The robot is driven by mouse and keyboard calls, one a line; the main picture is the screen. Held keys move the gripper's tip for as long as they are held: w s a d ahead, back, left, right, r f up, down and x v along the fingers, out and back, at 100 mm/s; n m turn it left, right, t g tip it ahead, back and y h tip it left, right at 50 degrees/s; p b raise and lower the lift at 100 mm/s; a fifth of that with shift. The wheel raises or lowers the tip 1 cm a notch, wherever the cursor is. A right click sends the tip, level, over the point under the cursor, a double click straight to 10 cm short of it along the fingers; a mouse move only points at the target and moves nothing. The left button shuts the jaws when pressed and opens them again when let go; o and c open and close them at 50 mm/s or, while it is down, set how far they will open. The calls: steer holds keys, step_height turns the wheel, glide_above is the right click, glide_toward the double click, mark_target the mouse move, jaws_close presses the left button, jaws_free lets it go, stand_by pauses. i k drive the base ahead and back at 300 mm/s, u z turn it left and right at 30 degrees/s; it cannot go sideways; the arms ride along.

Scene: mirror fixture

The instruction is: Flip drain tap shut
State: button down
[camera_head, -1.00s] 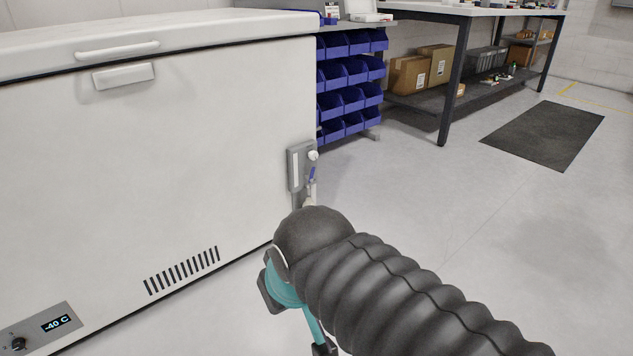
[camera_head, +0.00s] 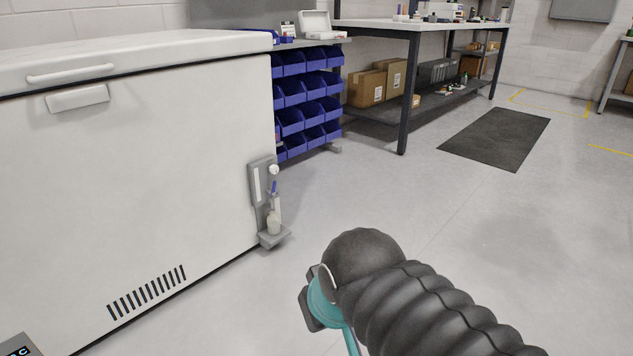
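The drain tap (camera_head: 274,184) sits on a grey bracket (camera_head: 256,183) at the right end of the white chest freezer (camera_head: 160,170). It has a white round knob at the top and a small blue lever below it. The lever's exact position is too small to tell. A small whitish bottle (camera_head: 273,222) stands under the tap on a grey ledge (camera_head: 274,238). My black, ribbed arm is at the lower right, apart from the tap, with a teal part below it. My gripper's fingers cannot be made out.
Blue bins (camera_head: 308,95) stand behind the freezer. A workbench (camera_head: 405,95) with cardboard boxes (camera_head: 378,84) on its lower shelf is at the back. A dark mat (camera_head: 495,138) lies on the floor. The floor right of the freezer is clear.

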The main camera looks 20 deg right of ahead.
mark_target(272, 193)
steer(key=z, duration=0.65)
steer(key=i, duration=0.7)
steer(key=z, duration=0.5)
steer(key=i, duration=0.75)
steer(key=u, duration=0.85)
steer(key=i, duration=0.6)
steer(key=u, duration=0.7)
steer(key=k, duration=0.75)
steer(key=u, duration=0.85)
steer(key=i, duration=0.5)
steer(key=z, duration=0.05)
